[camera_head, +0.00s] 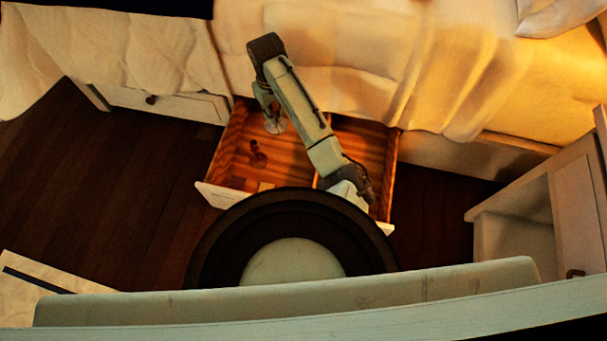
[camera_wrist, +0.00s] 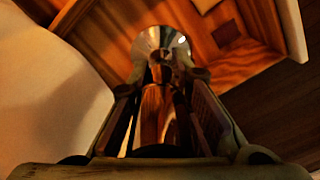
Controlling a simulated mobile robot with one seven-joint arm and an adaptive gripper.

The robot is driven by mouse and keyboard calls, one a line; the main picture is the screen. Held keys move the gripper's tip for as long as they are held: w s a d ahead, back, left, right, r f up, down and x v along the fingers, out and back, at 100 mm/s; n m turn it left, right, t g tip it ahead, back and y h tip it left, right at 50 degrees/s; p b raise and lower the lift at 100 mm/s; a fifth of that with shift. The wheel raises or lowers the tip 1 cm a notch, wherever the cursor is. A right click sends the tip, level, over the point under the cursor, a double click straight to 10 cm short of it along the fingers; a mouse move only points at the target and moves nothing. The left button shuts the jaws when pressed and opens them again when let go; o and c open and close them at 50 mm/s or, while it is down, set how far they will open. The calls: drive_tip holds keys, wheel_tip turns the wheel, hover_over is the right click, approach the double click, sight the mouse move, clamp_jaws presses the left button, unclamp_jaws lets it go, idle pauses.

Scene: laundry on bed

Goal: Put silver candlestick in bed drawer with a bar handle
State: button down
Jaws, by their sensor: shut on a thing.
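My gripper (camera_head: 268,103) is shut on the silver candlestick (camera_head: 276,125) and holds it over the left part of the open bed drawer (camera_head: 220,195). In the wrist view the shiny candlestick (camera_wrist: 160,40) sits between the fingers (camera_wrist: 165,85), with its round flared end pointing away from me. The drawer has orange-brown wooden walls and a pale front. My arm hides its middle and my base covers much of its front, so its handle is not visible. The drawer's wood also shows in the wrist view (camera_wrist: 262,68).
A dark shape (camera_head: 257,155) shows in the drawer's left part; I cannot tell if it is shadow. The bed (camera_head: 350,50) with draped cream bedding lies behind. A closed drawer (camera_head: 180,106) with a round knob is at left. A pale cabinet (camera_head: 570,200) stands at right.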

drive_tip(key=f+n+b, duration=0.1)
drive_tip(key=b, duration=0.1)
drive_tip(key=w+f+n+b, duration=0.1)
drive_tip(key=f+n+b, duration=0.1)
drive_tip(key=w+a+f+n+b, duration=0.1)
drive_tip(key=b, duration=0.2)
drive_tip(key=shift+w+a+f, duration=0.1)
drive_tip(key=shift+f, duration=0.05)
wheel_tip(320, 180, down, 3)
drive_tip(key=n+b, duration=0.2)
drive_tip(key=b, duration=0.2)
drive_tip(key=shift+n, duration=0.4)
drive_tip(key=s+d+f+n+b, duration=0.1)
drive_tip(key=f+b, duration=0.4)
drive_tip(key=f, duration=0.1)
drive_tip(key=s+d+f+n+b, duration=0.1)
drive_tip(key=d+f+n+b, duration=0.1)
drive_tip(key=f+b, duration=0.3)
drive_tip(key=s+d+f+n+b, duration=0.1)
drive_tip(key=s+f+n+b, duration=0.1)
drive_tip(key=f+b, duration=0.3)
drive_tip(key=shift+d+f, duration=0.2)
drive_tip(key=shift+f, duration=0.6)
drive_tip(key=shift+d+f, duration=0.15)
drive_tip(key=shift+f, duration=0.65)
drive_tip(key=shift+f, duration=0.15)
drive_tip(key=c, duration=1.5)
unclamp_jaws()
